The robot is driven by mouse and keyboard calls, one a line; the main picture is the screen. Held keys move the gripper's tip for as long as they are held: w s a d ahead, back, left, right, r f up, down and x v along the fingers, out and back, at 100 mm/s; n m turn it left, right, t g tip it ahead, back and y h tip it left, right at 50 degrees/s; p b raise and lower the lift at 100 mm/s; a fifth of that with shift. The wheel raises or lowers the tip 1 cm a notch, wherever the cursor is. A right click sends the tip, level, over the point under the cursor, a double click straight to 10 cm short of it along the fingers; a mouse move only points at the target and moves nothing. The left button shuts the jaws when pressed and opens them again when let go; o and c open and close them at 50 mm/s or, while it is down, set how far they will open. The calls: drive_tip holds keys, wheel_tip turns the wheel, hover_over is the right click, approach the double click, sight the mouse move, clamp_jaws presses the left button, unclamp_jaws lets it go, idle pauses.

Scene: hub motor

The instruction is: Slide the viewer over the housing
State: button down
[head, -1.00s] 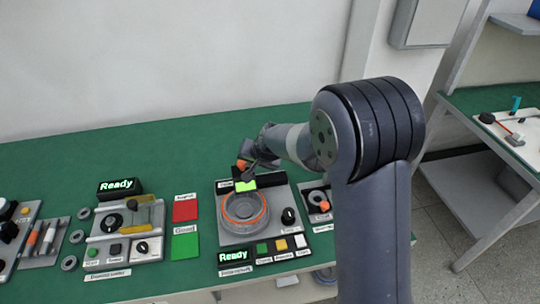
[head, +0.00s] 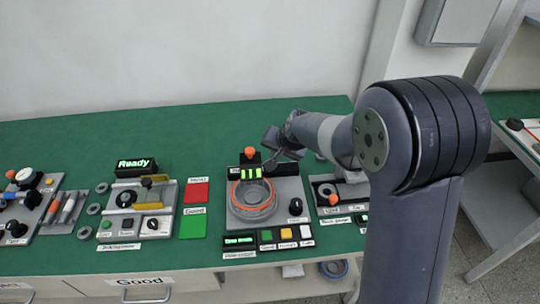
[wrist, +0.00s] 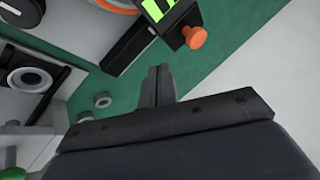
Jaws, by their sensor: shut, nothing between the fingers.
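The round grey housing (head: 252,208) with an orange ring sits on a grey plate at the middle station. At its back edge stands a black piece with yellow-green bars (head: 250,173) and an orange knob (head: 249,152), which appears to be the viewer. In the wrist view, its bars (wrist: 155,9) and orange knob (wrist: 196,37) are at the top, with part of the orange ring beside them. My gripper (head: 270,163) is just right of this piece. Its fingers (wrist: 160,70) are shut and empty, apart from the knob.
A lit display (head: 239,240) and coloured buttons line the plate's front. A small station (head: 340,190) lies to the right. The left station (head: 140,205), with a "Ready" display (head: 136,164), and red and green pads (head: 194,207) are left. Green bench behind is clear.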

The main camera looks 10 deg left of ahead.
drive_tip(key=v, duration=0.7)
drive_tip(key=shift+a+r+b, duration=0.15)
drive_tip(key=shift+r+b, duration=0.15)
drive_tip(key=shift+b, duration=0.05)
